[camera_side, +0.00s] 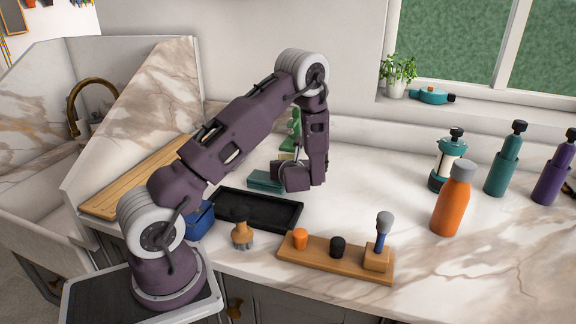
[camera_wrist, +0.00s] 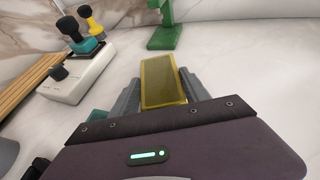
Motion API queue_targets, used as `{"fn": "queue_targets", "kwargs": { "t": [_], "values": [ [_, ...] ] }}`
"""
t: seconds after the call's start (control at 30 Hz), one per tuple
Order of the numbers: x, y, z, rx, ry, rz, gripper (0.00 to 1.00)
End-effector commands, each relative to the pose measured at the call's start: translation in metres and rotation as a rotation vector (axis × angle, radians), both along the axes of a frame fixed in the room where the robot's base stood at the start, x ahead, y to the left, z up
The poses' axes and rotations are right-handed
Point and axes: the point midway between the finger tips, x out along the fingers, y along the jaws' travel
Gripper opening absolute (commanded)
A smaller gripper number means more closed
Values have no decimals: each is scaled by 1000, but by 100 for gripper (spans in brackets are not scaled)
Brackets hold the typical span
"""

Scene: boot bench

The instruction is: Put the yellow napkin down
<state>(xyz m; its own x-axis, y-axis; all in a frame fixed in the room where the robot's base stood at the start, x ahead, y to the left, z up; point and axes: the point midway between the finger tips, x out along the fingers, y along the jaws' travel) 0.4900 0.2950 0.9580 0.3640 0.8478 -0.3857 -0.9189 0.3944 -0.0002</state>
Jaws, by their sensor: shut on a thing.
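The yellow napkin (camera_wrist: 163,80) shows in the wrist view as a flat, upright-looking rectangle between the two grey fingers. My gripper (camera_wrist: 160,92) is shut on it. In the side view my gripper (camera_side: 292,177) is low over the counter, past the black tray; its fingers are mostly hidden by the hand. A small yellowish patch (camera_side: 286,156) shows behind the hand there, likely the napkin. I cannot tell whether the napkin touches the counter.
A teal block (camera_side: 266,181) lies beside my gripper. A green stand (camera_wrist: 168,36) is just beyond it. A white box with a black knob (camera_wrist: 75,80) stands left in the wrist view. The black tray (camera_side: 262,222) and wooden holder (camera_side: 335,264) lie nearer.

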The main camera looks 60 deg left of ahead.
Motion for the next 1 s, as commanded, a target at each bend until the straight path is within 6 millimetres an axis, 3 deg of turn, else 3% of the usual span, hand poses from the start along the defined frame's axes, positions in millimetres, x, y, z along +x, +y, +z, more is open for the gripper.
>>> {"fn": "queue_targets", "kwargs": {
  "t": [0.3,0.33,0.43,0.77,1.0],
  "values": [
    [0,0,-3,0,0,-1,15],
    [0,0,-3,0,0,-1,58],
    [0,0,-2,0,0,-1,76],
    [1,0,1,1,-2,-1,76],
    [-19,-49,23,-1,0,-8,76]
  ]
}}
